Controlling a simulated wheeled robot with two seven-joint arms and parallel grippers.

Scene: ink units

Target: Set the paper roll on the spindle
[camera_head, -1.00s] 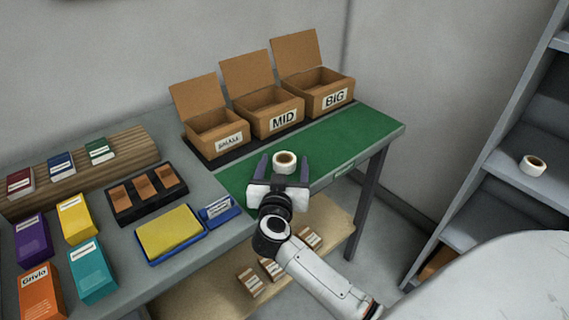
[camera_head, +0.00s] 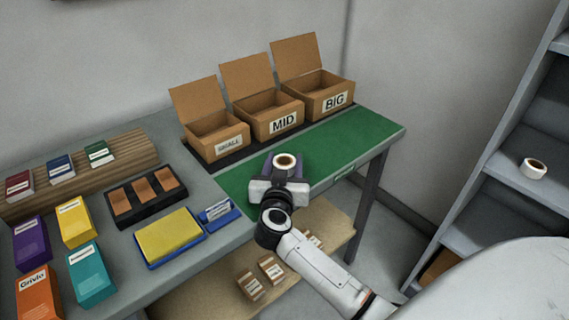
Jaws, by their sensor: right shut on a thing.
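A white paper roll (camera_head: 286,155) with a brown core is between the fingers of my right gripper (camera_head: 286,165), over the green mat (camera_head: 345,137). My right gripper is shut on the roll, and its fingers hide the roll's sides. The roll's round top and core hole face up. I cannot tell whether the roll touches the mat. A second white roll (camera_head: 533,174) lies on a grey shelf at the right. I cannot make out a spindle. My left gripper is not in view.
Open cardboard boxes marked SMALL (camera_head: 217,150), MID (camera_head: 283,124) and BIG (camera_head: 335,101) stand behind the mat. A yellow pad (camera_head: 169,236) and a black tray (camera_head: 147,214) lie left of it. The mat's right part is clear.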

